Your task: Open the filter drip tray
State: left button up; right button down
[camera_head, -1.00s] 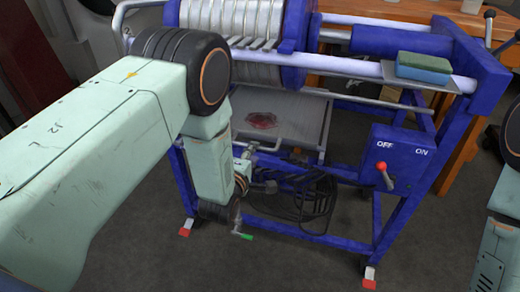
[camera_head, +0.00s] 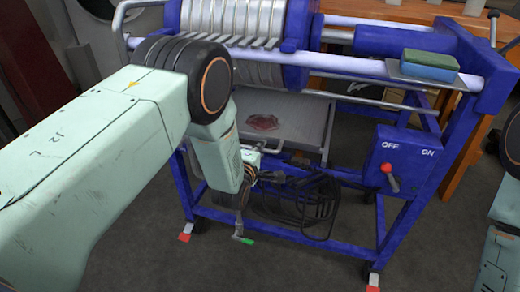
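The filter drip tray (camera_head: 308,115) is a shallow grey tray with a dark red puddle in it. It sits in the blue frame below the filter plates (camera_head: 250,20). A pale bar (camera_head: 279,148) shows at its near edge, partly hidden by my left arm. My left gripper (camera_head: 268,179) seems to be the dark shape just below that near edge, mostly hidden behind my forearm. I cannot tell whether it touches the bar or how its fingers stand. My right gripper is not in view; only part of my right arm shows at the right edge.
A blue switch box (camera_head: 400,165) with a red-knobbed lever stands right of the tray. A coiled dark hose (camera_head: 305,205) lies under the tray. A green-tipped valve (camera_head: 243,239) sits low on the frame. A green and blue sponge (camera_head: 430,65) rests above. The near floor is clear.

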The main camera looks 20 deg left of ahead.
pick_arm(q)
grip_shut()
jog(key=shift+s+f, duration=0.1)
dwell(0.4)
